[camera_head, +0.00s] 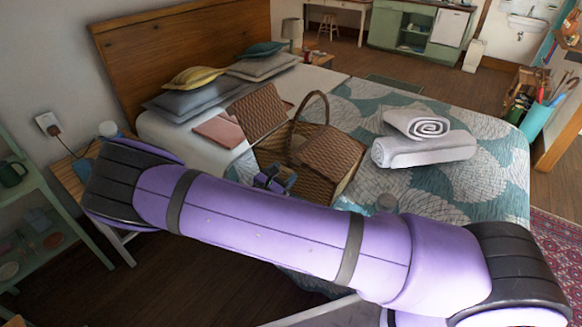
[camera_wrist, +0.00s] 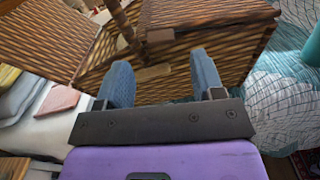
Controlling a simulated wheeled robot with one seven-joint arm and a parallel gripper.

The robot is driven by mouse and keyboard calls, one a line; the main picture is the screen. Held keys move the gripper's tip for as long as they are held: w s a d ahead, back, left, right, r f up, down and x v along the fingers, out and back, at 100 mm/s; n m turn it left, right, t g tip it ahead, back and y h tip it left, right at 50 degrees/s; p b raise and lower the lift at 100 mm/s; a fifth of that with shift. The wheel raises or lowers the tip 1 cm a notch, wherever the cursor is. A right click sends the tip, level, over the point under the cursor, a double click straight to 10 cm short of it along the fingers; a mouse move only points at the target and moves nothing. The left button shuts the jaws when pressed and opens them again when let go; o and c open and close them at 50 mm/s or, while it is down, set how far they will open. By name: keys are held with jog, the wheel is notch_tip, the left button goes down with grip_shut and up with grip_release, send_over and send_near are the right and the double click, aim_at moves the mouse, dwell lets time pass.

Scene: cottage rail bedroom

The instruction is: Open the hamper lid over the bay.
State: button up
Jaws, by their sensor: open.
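A brown wicker hamper (camera_head: 290,183) stands on the bed, with an arched handle (camera_head: 325,100) over its middle. Its left lid (camera_head: 258,110) is raised and tilted up; it also shows at upper left in the wrist view (camera_wrist: 45,38). Its right lid (camera_head: 332,152) lies over the right half and looks closed. The hamper's inside is mostly hidden.
Rolled white towels (camera_head: 425,150) lie right of the hamper on the patterned quilt (camera_head: 480,180). A pink folded item (camera_head: 218,130) and several pillows (camera_head: 185,98) lie to the left. My purple arm crosses the foreground, hiding the bed's near side.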

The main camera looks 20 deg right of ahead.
aim_at(294, 164)
jog(key=shift+x, duration=2.15)
